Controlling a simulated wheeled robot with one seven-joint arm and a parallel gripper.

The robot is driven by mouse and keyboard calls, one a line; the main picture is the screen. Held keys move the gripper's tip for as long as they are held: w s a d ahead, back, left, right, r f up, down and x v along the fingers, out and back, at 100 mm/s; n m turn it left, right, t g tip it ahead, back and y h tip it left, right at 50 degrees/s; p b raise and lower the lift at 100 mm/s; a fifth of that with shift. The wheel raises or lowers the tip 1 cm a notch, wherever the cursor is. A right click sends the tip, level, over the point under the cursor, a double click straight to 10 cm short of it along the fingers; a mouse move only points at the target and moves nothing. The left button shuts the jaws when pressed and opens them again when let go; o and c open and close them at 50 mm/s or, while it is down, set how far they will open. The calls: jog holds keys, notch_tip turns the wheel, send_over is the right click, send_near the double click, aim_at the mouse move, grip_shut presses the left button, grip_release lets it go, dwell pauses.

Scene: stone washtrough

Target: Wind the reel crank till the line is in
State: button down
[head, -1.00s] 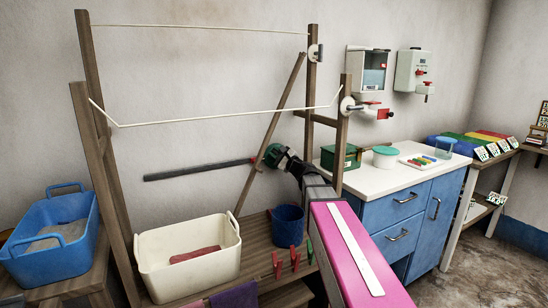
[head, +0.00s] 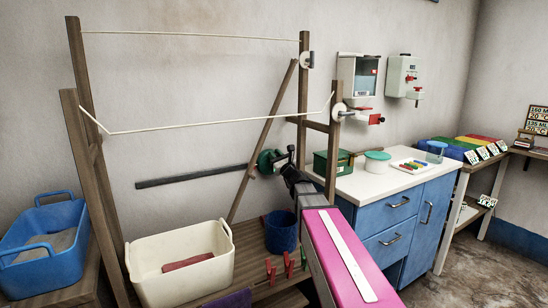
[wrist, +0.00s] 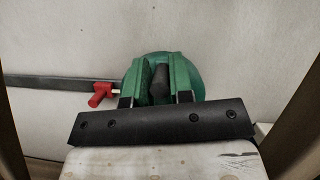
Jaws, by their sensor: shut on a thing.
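The green reel (head: 267,160) is mounted at the end of a dark bar (head: 195,177), by the wooden drying frame. It also shows as a round green disc (wrist: 197,72) in the wrist view. My gripper (head: 291,165) is in front of the reel at its right side. In the wrist view its green fingers (wrist: 158,82) are shut on the dark crank knob (wrist: 161,84). A pale line (head: 210,122) runs slack between the near posts, bent low at its left end. Another line (head: 190,35) above is nearly straight. The crank arm is mostly hidden.
A cream tub (head: 178,285) and a blue bucket (head: 281,230) stand below the reel. A slanted wooden brace (head: 262,140) passes close by it. A red knob (wrist: 101,94) sits on the bar. A blue cabinet (head: 385,222) is at the right.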

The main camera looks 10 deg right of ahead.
jog(key=shift+w+d, duration=0.1)
jog(key=shift+w, duration=0.05)
dwell(0.3)
jog(key=c, duration=1.1)
grip_release()
jog(key=v, duration=1.1)
